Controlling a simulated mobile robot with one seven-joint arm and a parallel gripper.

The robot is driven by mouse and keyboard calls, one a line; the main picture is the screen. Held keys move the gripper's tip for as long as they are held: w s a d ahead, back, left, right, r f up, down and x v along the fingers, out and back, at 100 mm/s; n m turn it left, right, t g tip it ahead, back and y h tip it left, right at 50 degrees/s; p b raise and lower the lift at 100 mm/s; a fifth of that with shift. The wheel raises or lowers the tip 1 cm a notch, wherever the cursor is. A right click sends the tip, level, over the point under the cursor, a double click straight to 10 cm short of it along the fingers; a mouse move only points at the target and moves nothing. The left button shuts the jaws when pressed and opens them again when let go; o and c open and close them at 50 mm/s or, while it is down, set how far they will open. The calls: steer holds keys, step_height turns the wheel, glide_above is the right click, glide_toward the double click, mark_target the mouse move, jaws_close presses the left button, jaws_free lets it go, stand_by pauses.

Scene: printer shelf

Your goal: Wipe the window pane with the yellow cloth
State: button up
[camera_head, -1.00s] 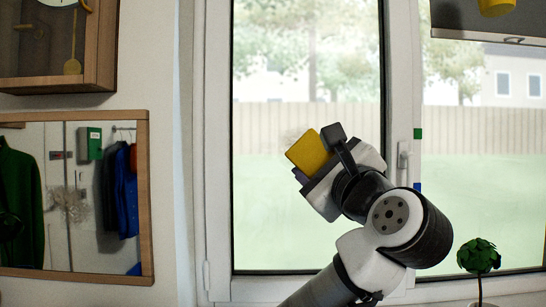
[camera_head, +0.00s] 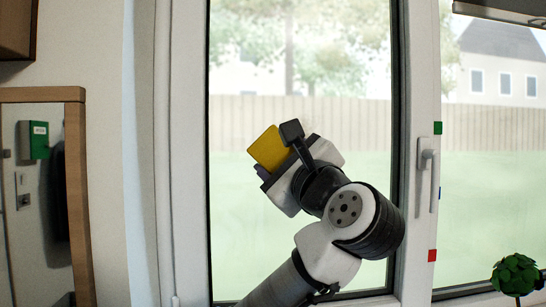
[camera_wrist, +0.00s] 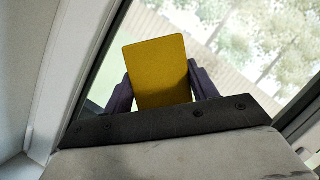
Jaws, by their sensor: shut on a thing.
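The yellow cloth (camera_head: 267,147) looks like a flat, rounded square. My gripper (camera_head: 268,168) is shut on it, and the cloth sticks out past the fingers. In the wrist view the cloth (camera_wrist: 158,72) stands between the two dark purple fingers of my gripper (camera_wrist: 160,92). The window pane (camera_head: 245,225) lies behind my arm, in a white frame, with a lawn and fence seen through it. The cloth overlaps the left-middle part of the pane in the head view. I cannot tell whether the cloth touches the glass.
A white window handle (camera_head: 427,162) sticks out on the post right of the pane. A small green plant (camera_head: 515,274) stands at the lower right. A wood-framed mirror (camera_head: 78,200) hangs on the left wall. The left window frame (camera_wrist: 75,85) is close to my gripper.

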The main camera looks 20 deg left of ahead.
mark_target(319, 130)
steer(key=shift+w+a+p, duration=0.2)
steer(key=shift+w+a, duration=0.15)
steer(key=shift+w, duration=0.55)
steer(key=shift+w+a+p, duration=0.25)
steer(key=shift+w+a, duration=0.1)
steer(key=shift+w, duration=0.5)
steer(key=shift+w+a+p, duration=0.2)
steer(key=shift+w+a, duration=0.15)
steer(key=shift+w, duration=0.55)
steer(key=shift+w+a, duration=0.35)
steer(key=shift+w, duration=0.5)
steer(key=shift+d, duration=0.1)
steer(key=shift+w+d+r+p, duration=1.1)
steer(key=shift+w+d+p, duration=0.85)
steer(key=shift+d, duration=3)
steer(key=shift+s+a+r, duration=1.05)
steer(key=shift+s+a, duration=0.9)
steer(key=shift+a, duration=3.15)
steer(key=shift+w+d+f+p, duration=0.15)
steer(key=shift+w+d, duration=0.55)
steer(key=shift+d, duration=1)
steer(key=shift+w+d+r+p, duration=0.15)
steer(key=shift+w+d, duration=0.6)
steer(key=shift+d, duration=1)
steer(key=shift+w+d+f+p, duration=0.1)
steer(key=shift+w+d+p, duration=0.15)
steer(key=shift+w+d, duration=0.95)
